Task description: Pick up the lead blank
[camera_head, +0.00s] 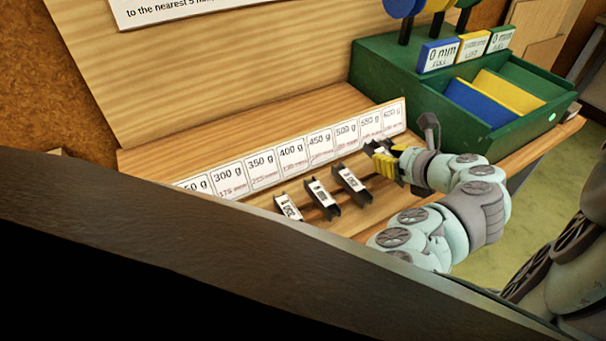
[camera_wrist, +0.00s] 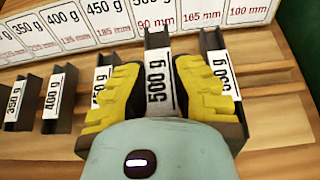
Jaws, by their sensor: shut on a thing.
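Dark grey lead blanks with white weight labels stand in a row on the wooden bench. In the wrist view my gripper (camera_wrist: 158,92), with yellow fingers, is shut on the lead blank labelled 500 g (camera_wrist: 157,42), one finger on each side. Its lower part is hidden by my gripper. Blanks labelled 350 g (camera_wrist: 18,108), 400 g (camera_wrist: 57,100) and 450 g (camera_wrist: 103,76) stand to its left; one partly hidden by the right finger (camera_wrist: 212,42) stands to its right. In the head view my gripper (camera_head: 384,162) is at the right end of the visible blanks (camera_head: 352,184).
A white strip of weight cards (camera_head: 320,147) stands behind the row. A green box (camera_head: 400,78) with blue and yellow compartments and 0 mm signs stands at the back right. A tall wooden backboard (camera_head: 230,70) rises behind. A dark beam (camera_head: 150,235) crosses the foreground.

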